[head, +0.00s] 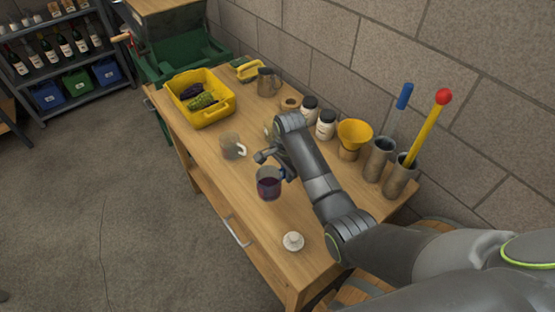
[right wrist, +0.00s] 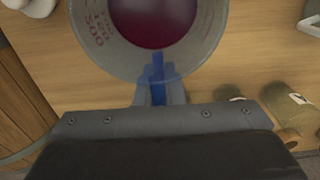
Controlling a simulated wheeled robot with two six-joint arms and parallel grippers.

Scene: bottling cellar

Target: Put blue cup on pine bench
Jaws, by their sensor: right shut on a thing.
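The blue cup (head: 268,184) is a clear cup with a blue handle and dark red liquid in it. My right gripper (head: 281,169) is shut on its handle. In the right wrist view the cup (right wrist: 150,25) is seen from above, with markings on its wall, and the blue handle runs between my fingers (right wrist: 157,94). The cup looks upright over the front part of the pine bench (head: 205,150); I cannot tell whether it touches the top. My left gripper is not in view.
A clear cup with a white handle (head: 231,147) stands left of the blue cup. A white knob-like thing (head: 293,241) is near the right front edge. A yellow crate (head: 222,116), jars, a yellow funnel (head: 355,133) and metal holders (head: 379,160) line the back.

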